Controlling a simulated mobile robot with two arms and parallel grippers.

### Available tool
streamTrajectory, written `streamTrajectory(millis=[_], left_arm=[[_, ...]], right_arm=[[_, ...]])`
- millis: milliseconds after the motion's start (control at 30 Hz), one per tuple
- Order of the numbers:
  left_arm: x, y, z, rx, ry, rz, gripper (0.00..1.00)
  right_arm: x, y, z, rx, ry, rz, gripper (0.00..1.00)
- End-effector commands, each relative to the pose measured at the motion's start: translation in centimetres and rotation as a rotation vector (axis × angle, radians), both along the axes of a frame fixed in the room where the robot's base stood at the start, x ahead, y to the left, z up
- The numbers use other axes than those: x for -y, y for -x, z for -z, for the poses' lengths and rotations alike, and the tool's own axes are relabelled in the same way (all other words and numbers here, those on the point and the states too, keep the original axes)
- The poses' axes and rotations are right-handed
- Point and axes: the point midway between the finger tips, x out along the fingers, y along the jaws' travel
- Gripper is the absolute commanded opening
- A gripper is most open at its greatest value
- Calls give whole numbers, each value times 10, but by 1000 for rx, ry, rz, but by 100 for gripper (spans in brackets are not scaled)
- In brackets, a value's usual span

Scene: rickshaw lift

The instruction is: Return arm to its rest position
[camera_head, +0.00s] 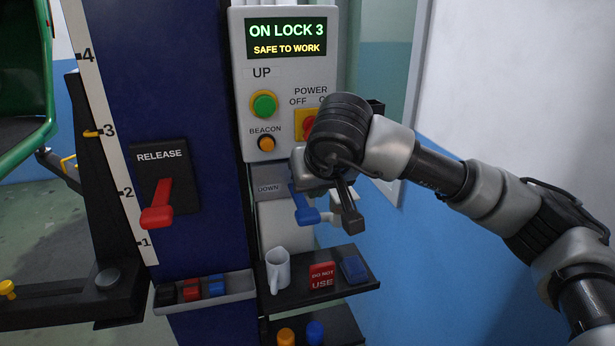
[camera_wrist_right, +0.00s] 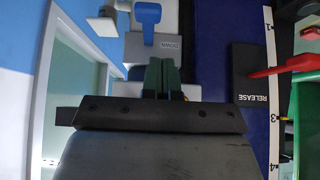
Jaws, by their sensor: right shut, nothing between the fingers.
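My right arm comes in from the right in the head view, and its dark wrist (camera_head: 340,130) is in front of the lower right part of the control panel (camera_head: 240,85). In the right wrist view my right gripper (camera_wrist_right: 162,66) is shut, its two dark green fingers close together with nothing between them. The blue DOWN lever (camera_head: 305,210) is close below the wrist; it also shows in the right wrist view (camera_wrist_right: 147,18), apart from the fingertips. The wrist hides part of the power switch (camera_head: 305,125) and the DOWN plate. My left gripper is not in view.
A shelf (camera_head: 345,283) below the panel holds a white mug (camera_head: 278,270), a red DO NOT USE tag (camera_head: 321,275) and a blue block (camera_head: 354,269). The red RELEASE lever (camera_head: 158,205) is on the blue column. The display (camera_head: 287,38) reads ON LOCK 3, SAFE TO WORK.

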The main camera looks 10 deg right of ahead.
Motion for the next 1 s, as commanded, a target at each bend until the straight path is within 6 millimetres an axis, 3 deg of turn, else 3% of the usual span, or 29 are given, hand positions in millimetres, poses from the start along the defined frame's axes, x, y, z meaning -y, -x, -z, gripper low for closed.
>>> streamTrajectory(millis=[167, 267, 400, 533, 633, 667, 833, 1000], left_arm=[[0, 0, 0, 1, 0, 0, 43], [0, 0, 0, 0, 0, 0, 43], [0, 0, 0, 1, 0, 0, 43], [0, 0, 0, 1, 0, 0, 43], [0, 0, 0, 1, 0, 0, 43], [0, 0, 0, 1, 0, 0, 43], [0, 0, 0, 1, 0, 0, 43], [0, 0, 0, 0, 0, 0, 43]], right_arm=[[-33, -4, 49, -214, -304, 71, 0], [-67, -4, 93, -486, -665, 223, 0], [-103, -12, 146, -956, -1209, 607, 0], [-103, -32, 205, -1409, -1659, 1116, 0], [-80, -44, 273, -1736, -1954, 1600, 0], [-71, -45, 293, 1718, 1923, -1648, 0], [-20, -25, 411, 1220, 1360, -1441, 0], [23, 32, 519, 812, 969, -1214, 0]])
